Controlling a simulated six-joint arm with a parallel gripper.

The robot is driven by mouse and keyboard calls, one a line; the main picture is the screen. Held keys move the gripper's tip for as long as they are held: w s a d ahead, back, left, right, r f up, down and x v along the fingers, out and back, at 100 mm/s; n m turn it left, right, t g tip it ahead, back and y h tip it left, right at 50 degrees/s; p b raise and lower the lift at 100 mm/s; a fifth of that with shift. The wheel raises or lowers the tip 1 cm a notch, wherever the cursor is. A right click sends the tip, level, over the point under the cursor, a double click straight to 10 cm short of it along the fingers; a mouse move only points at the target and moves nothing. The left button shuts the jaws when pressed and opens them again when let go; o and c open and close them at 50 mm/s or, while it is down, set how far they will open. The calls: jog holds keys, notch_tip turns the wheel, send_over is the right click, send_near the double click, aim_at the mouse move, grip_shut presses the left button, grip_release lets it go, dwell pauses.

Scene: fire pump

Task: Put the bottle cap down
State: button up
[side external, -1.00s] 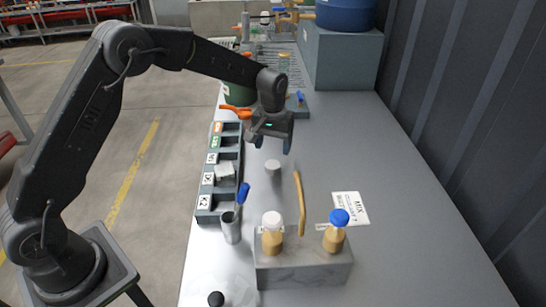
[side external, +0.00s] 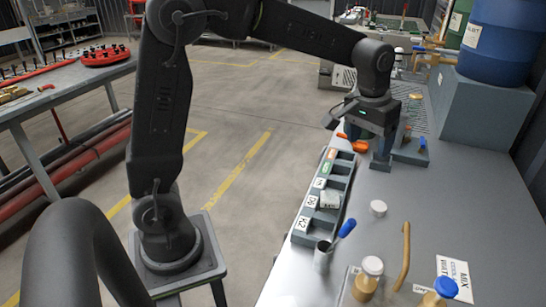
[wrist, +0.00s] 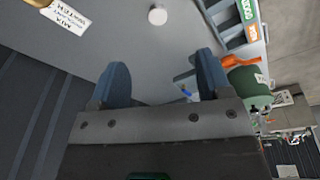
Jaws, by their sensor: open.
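A small white round cap (side external: 378,208) lies on the grey bench, apart from the bottles. It also shows in the wrist view (wrist: 157,16) as a pale disc near the top edge. My gripper (side external: 362,140) is beyond the cap in the side view, above the bench. Its two fingers are spread in the wrist view (wrist: 160,65), with nothing between them. The cap lies out past the fingertips and is not touched.
Near the front stand a white-topped bottle (side external: 366,279) and a blue-topped bottle (side external: 440,292). A tan curved stick (side external: 404,257) rises beside them. A labelled compartment tray (side external: 303,228) runs along the bench's left edge, with a metal cup (side external: 322,257) close by. Bench right of the cap is clear.

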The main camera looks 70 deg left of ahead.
jog(key=s+r+m+t, duration=0.1)
jog(key=s+m+t, duration=0.2)
jog(key=s, duration=1.9)
jog(key=shift+s+r+t, duration=0.15)
jog(key=shift+s+t, duration=0.15)
jog(key=shift+t, duration=0.1)
